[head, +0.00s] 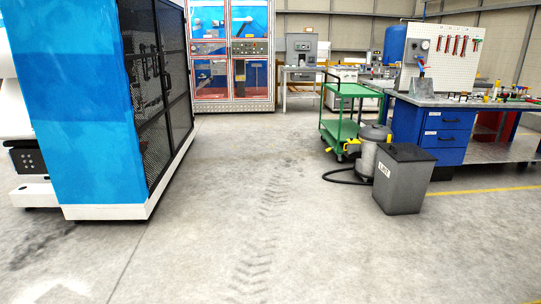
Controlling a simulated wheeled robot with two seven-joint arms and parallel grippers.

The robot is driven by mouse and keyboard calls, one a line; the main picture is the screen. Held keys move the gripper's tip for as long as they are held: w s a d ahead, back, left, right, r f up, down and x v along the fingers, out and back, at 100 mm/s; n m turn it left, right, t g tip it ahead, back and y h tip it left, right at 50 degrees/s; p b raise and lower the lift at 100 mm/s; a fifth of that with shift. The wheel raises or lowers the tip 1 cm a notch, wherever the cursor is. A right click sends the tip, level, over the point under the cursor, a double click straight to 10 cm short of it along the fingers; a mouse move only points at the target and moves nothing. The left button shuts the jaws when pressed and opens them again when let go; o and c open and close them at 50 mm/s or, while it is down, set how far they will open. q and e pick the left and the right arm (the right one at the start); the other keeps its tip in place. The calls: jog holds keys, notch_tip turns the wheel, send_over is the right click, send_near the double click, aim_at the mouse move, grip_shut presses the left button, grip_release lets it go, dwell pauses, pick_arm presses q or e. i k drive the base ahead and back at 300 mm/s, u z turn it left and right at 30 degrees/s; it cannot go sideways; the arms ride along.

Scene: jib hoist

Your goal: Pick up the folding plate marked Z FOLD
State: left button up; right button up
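I cannot make out a plate marked Z FOLD anywhere in the head view. A grey angled metal piece (425,92) stands on the blue workbench (437,112) at the right, but I can read no marking on it and cannot tell what it is. Small items lie along the bench's top, too small to tell apart. Neither of my grippers is in view.
A blue cabinet with black mesh doors (85,120) stands close at the left. A grey bin (402,182), a vacuum cleaner with a hose (372,150) and a green trolley (345,128) stand before the bench. The middle floor (240,210) is clear.

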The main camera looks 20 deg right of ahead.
aim_at(451, 96)
jog(key=z, duration=1.2)
jog(key=i, duration=1.55)
jog(key=z, duration=1.25)
jog(key=i, duration=2.8)
jog(key=u, duration=0.3)
jog(key=i, duration=3.2)
jog(key=u, duration=1.05)
jog(key=i, duration=0.65)
jog(key=u, duration=0.15)
